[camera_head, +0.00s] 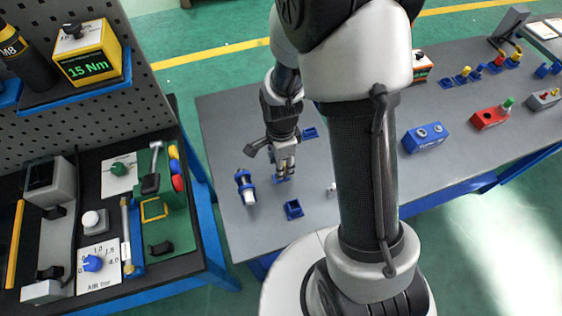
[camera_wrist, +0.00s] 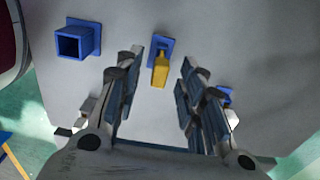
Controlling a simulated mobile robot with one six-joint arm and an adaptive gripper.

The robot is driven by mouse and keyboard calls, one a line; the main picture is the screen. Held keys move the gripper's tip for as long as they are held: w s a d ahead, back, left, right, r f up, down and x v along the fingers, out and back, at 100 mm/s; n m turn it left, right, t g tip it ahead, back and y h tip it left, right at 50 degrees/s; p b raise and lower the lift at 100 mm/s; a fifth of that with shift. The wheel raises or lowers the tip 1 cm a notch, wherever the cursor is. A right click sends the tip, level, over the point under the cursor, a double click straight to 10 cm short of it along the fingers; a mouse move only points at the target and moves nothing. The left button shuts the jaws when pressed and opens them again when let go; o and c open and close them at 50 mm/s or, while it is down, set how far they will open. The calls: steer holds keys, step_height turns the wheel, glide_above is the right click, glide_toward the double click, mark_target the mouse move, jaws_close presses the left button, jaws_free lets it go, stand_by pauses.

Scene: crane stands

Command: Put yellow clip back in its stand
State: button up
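The yellow clip (camera_wrist: 160,70) shows in the wrist view, over a small blue stand (camera_wrist: 163,46) on the grey table. Its far end meets the stand; I cannot tell whether it is fully seated. My gripper (camera_wrist: 162,62) is open, with one finger on each side of the clip and visible gaps between. In the head view, my gripper (camera_head: 285,173) points down just above the table, by a bit of blue stand (camera_head: 282,179). The clip cannot be made out there.
An empty blue square holder (camera_wrist: 78,42) stands left of the clip; a blue holder (camera_head: 293,209) also shows near the table front. A blue-and-white piece (camera_head: 246,187) stands left of my gripper. A blue box (camera_head: 424,136) and a red box (camera_head: 490,118) stand further right.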

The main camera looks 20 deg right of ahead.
steer(key=shift+r+p, duration=2.1)
steer(key=shift+r, duration=0.45)
step_height(320, 180, up, 12)
steer(key=s+r+n+t, duration=0.4)
steer(key=s+r+n, duration=1)
steer(key=n, duration=0.4)
steer(key=shift+s+t, duration=0.3)
steer(key=shift+s, duration=0.2)
